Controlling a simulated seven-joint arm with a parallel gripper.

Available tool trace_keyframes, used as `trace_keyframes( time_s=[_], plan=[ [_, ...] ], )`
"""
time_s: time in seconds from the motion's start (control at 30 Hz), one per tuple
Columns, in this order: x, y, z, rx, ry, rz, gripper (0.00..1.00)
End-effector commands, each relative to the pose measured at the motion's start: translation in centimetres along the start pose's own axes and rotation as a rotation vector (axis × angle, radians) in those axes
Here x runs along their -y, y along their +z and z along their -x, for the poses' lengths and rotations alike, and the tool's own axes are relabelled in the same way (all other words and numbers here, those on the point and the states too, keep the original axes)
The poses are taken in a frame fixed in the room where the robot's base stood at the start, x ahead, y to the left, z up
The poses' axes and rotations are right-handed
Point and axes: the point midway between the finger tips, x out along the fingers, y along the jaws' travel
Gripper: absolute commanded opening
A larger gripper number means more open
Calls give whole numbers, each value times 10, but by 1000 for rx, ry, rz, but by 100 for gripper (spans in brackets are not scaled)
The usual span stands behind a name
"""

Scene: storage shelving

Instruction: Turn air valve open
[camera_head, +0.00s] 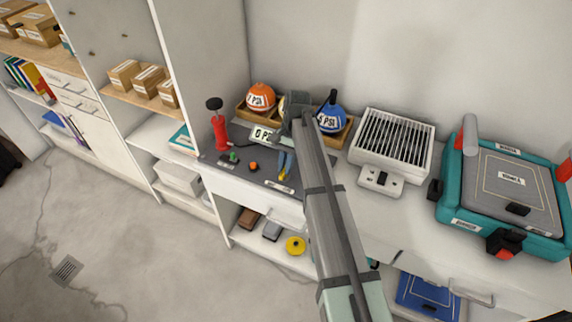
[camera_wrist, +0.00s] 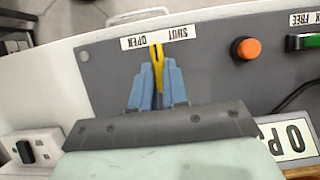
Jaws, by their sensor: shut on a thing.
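The air valve's yellow handle (camera_wrist: 158,55) stands between the blue fingers of my gripper (camera_wrist: 157,88) in the wrist view. My gripper is shut on the handle. The handle's free tip reaches just under a white label strip (camera_wrist: 161,37) marked SHUT and OPEN, which appears upside down. The tip is near the middle of the strip, with OPEN to the left and SHUT to the right. In the head view, my gripper (camera_head: 286,165) is over the grey panel, near the label strip (camera_head: 279,186). The valve's base is hidden by my fingers.
The grey panel (camera_head: 222,168) holds an orange button (camera_wrist: 246,50), a green switch (camera_wrist: 303,42) and a 0 PSI display (camera_head: 263,134). A red hand pump (camera_head: 220,132) stands left. Orange (camera_head: 261,97) and blue (camera_head: 331,118) balls sit behind. A grilled white box (camera_head: 392,138) and teal machine (camera_head: 455,200) stand right.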

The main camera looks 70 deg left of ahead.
Motion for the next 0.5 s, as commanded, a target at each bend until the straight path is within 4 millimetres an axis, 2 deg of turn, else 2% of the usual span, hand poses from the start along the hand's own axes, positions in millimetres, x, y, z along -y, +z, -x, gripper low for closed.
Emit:
trace_keyframes(
  time_s=[0.5],
  plan=[
    [3, 1, -1, 1, 185, 442, 0]
  ],
)
